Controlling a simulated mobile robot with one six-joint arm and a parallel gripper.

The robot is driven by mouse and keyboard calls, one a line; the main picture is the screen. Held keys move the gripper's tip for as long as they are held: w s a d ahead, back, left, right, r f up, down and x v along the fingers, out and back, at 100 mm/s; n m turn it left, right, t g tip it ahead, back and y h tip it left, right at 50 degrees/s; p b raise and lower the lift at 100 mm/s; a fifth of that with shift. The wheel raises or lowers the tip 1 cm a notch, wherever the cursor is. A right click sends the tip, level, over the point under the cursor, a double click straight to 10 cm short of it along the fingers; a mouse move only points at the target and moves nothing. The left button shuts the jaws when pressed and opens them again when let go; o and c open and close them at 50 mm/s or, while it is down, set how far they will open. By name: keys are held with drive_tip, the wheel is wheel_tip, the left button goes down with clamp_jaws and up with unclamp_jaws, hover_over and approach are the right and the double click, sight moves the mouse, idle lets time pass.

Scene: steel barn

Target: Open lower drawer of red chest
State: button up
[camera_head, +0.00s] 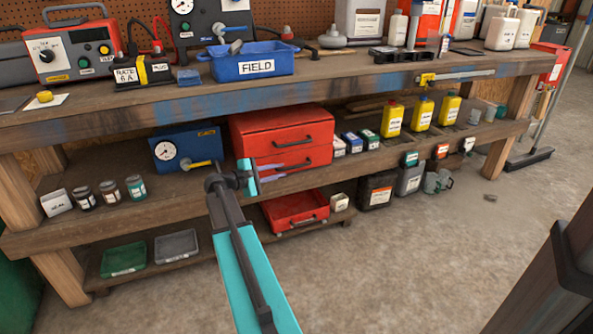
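The red chest (262,123) stands on the middle shelf of the workbench. It has an upper drawer with a dark bar handle (291,146) and a lower drawer (318,157) beneath it. Both drawer fronts look flush with the chest. My gripper (296,166) is in front of the lower drawer, at the end of my teal arm. Its two pale purple fingers point right across the drawer front and look apart, with nothing seen between them. The lower drawer's handle is not clear behind the fingers. Whether they touch the front I cannot tell.
A red tray with a dark handle (296,211) sits on the bottom shelf below the chest. A blue gauge case (186,150) stands left of the chest; small boxes (352,141) stand right of it.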

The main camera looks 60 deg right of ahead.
sight(294, 167)
drive_tip(key=b+x, duration=0.2)
drive_tip(key=x, duration=0.6)
drive_tip(key=shift+s+d+f+b, duration=0.1)
drive_tip(key=shift+d+f+b, duration=0.15)
drive_tip(key=shift+b, duration=0.15)
drive_tip(key=shift+x, duration=1)
drive_tip(key=shift+r, duration=0.1)
